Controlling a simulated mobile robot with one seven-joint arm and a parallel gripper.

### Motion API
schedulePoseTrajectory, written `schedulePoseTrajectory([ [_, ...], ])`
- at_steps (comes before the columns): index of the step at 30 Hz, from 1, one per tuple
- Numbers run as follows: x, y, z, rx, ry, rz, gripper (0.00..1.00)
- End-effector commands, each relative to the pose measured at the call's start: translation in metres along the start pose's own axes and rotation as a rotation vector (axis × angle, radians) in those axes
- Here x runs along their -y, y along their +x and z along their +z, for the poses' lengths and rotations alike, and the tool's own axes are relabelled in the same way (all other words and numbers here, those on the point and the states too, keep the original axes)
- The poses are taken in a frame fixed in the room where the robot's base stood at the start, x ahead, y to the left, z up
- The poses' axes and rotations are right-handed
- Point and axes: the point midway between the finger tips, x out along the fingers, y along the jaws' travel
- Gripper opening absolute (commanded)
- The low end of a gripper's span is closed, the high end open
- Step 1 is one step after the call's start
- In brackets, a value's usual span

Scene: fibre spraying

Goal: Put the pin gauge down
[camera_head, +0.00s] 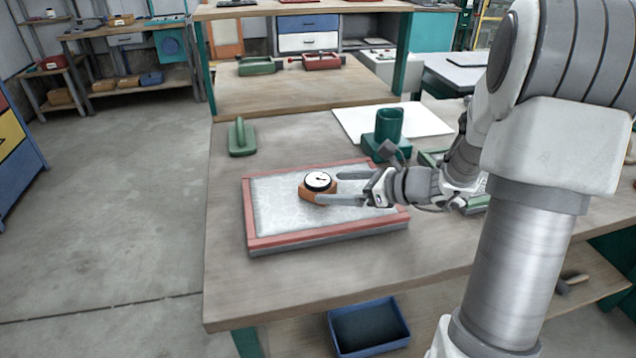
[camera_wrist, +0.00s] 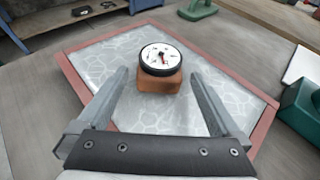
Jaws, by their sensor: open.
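The pin gauge (camera_head: 318,184) has a round white dial with a black rim on an orange-brown base. It stands upright on a pale marbled panel with a red frame (camera_head: 325,238) on the workbench. In the wrist view the gauge (camera_wrist: 160,64) stands just beyond the fingertips, near the middle between them. My gripper (camera_head: 338,188) is open, its two fingers spread to either side of the gauge's near side. In the wrist view my gripper (camera_wrist: 163,80) shows a clear gap between each finger and the gauge.
A green holder (camera_head: 388,130) stands behind the panel on the right, near a white sheet (camera_head: 430,121). A green handled tool (camera_head: 241,138) stands at the back left. A blue bin (camera_head: 369,327) is below the bench. The bench left of the panel is clear.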

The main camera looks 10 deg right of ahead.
Motion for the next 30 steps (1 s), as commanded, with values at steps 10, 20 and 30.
schedulePoseTrajectory([
  [10, 0.000, -0.034, 0.000, 0.000, 0.001, 0.001, 1.00],
  [20, 0.000, -0.034, 0.000, 0.000, 0.001, 0.001, 1.00],
  [30, -0.018, -0.035, 0.009, -0.083, -0.151, 0.037, 1.00],
])
